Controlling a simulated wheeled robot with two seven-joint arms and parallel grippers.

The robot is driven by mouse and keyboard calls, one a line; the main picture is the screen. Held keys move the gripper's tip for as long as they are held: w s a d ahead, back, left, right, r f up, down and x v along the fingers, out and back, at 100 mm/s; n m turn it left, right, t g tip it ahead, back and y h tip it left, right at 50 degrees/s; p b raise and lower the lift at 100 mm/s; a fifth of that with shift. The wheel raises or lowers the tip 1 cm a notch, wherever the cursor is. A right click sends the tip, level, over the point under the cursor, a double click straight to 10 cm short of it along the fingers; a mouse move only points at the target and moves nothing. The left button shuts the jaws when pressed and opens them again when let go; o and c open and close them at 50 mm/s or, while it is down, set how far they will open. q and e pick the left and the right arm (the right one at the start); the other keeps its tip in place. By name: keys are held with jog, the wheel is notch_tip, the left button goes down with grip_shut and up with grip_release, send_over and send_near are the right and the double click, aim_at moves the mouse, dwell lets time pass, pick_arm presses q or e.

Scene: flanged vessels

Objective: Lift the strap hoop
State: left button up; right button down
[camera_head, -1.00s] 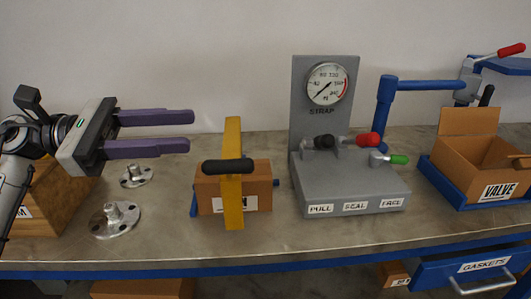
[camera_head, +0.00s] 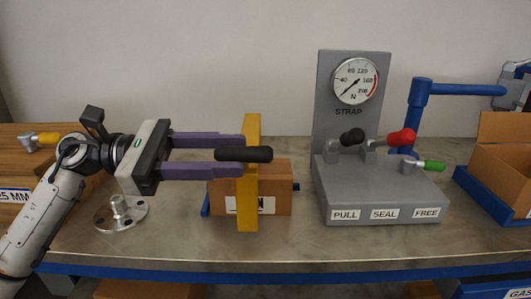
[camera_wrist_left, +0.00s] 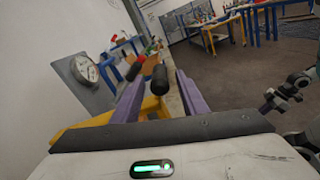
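The strap hoop is a yellow band (camera_head: 248,206) with a black grip handle (camera_head: 231,155), standing upright around a small cardboard box (camera_head: 278,188) on the bench. My left gripper (camera_head: 243,155) reaches in from the left, its two purple fingers apart. Its fingertips are at the handle, one above and one below it in the head view. In the left wrist view the handle (camera_wrist_left: 160,80) shows between the open fingers (camera_wrist_left: 160,98), with gaps on both sides. The yellow band (camera_wrist_left: 85,128) is partly hidden there.
A grey strap machine (camera_head: 385,190) with a gauge and red, black and green levers stands right of the box. A metal flange (camera_head: 121,214) lies below my left gripper. A blue post (camera_head: 417,115) and an open carton (camera_head: 503,165) are at the right.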

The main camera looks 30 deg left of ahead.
aim_at(265, 162)
pick_arm(q)
jog(key=p+x, duration=0.1)
jog(key=x, duration=0.5)
jog(key=shift+w+d, duration=0.1)
jog(key=shift+d, duration=0.1)
grip_shut()
